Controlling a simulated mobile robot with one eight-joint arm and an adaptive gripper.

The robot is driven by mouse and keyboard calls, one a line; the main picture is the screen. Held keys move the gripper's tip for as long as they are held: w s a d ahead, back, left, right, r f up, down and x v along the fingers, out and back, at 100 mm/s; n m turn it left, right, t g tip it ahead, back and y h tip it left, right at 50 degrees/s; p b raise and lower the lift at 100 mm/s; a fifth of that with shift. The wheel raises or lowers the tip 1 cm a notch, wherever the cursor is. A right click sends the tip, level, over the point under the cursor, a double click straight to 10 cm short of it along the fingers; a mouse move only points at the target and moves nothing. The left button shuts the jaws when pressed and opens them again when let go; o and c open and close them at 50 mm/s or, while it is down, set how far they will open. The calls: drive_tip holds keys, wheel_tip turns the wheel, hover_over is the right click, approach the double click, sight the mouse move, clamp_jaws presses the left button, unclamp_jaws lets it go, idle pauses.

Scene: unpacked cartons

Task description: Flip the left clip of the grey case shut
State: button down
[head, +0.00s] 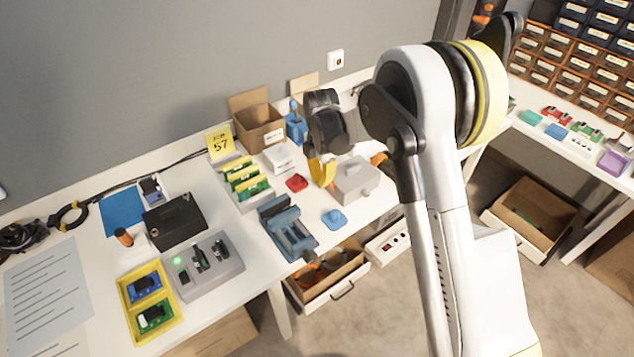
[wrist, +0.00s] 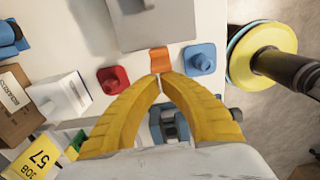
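The grey case (head: 357,182) stands on the white table near its front edge; part of it also fills the top of the wrist view (wrist: 155,25). An orange clip (wrist: 160,59) sticks out from the near side of the case in the wrist view. Another orange clip (head: 378,159) shows at the case's right side in the head view. My gripper (head: 325,181) is at the left side of the case, fingers pointing down. In the wrist view its yellow fingertips (wrist: 159,76) are together and empty, just short of the clip; I cannot tell whether they touch it.
A red knobbed piece (wrist: 113,78) and a blue knobbed piece (wrist: 200,59) lie either side of the fingers. A blue vise-like fixture (head: 287,228) stands to the left. A white box (head: 279,158) and an open carton (head: 257,122) stand behind. The table edge is close on the front side.

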drive_tip(key=shift+w+d+r, duration=0.15)
drive_tip(key=shift+w+d, duration=0.05)
drive_tip(key=shift+d, duration=0.05)
drive_tip(key=shift+r+p, duration=0.45)
drive_tip(key=shift+r, duration=0.35)
drive_tip(key=shift+r, duration=0.1)
